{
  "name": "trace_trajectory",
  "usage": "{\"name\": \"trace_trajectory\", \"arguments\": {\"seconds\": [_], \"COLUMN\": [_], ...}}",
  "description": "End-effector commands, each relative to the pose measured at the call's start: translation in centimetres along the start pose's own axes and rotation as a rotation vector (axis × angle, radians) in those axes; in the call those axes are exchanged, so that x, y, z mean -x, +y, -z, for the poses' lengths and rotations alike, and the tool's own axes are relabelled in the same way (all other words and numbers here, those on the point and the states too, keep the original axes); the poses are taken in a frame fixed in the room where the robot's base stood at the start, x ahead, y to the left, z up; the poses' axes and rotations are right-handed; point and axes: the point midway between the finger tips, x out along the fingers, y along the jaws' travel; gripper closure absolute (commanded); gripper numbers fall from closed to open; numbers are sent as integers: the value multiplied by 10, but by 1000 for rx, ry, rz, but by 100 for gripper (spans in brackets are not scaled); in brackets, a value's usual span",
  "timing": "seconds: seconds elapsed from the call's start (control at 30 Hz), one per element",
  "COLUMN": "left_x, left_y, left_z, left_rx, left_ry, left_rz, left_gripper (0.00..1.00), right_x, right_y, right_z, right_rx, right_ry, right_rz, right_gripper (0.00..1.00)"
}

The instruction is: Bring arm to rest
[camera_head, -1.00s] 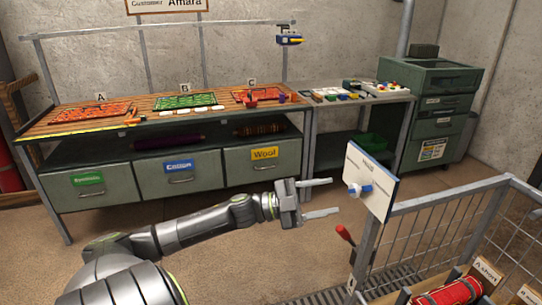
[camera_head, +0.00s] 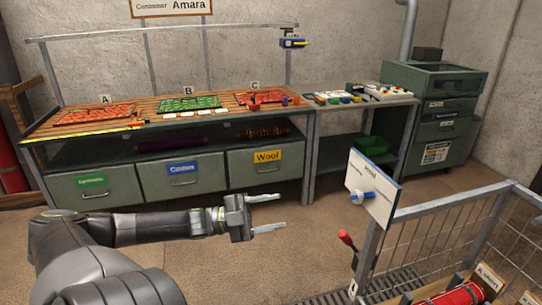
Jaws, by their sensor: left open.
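My left arm reaches in from the lower left of the head view. Its left gripper (camera_head: 266,213) is open and empty, its two fingers pointing right, in front of the workbench drawers. A white board with a blue knob (camera_head: 371,190) stands to the right of the gripper, apart from it, at the corner of the metal cage. My right gripper is not in view.
A wooden workbench (camera_head: 150,125) with trays A, B and C and three labelled drawers stands behind. A grey side table (camera_head: 330,107) and green cabinet (camera_head: 440,110) are at the right. A wire cage (camera_head: 450,225) with rolled rugs (camera_head: 450,298) fills the lower right. A red-handled lever (camera_head: 346,238) stands beside it.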

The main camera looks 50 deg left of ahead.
Motion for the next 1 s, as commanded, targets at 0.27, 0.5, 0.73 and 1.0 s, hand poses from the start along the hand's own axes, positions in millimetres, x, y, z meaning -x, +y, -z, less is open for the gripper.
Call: {"name": "trace_trajectory", "arguments": {"seconds": [0.27, 0.5, 0.73, 1.0], "left_x": [0, 0, 39, 156], "left_y": [0, 0, 20, 131], "left_z": [0, -1, -68, -193], "left_rx": [0, 1, 33, 226], "left_ry": [0, -4, -239, -805], "left_rz": [0, 1, 86, 223], "left_gripper": [49, 49, 49, 49], "right_x": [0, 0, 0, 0], "right_y": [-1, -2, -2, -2], "right_z": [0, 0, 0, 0], "right_rx": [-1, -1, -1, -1], "right_ry": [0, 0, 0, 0], "right_rz": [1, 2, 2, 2], "right_gripper": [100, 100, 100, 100]}}
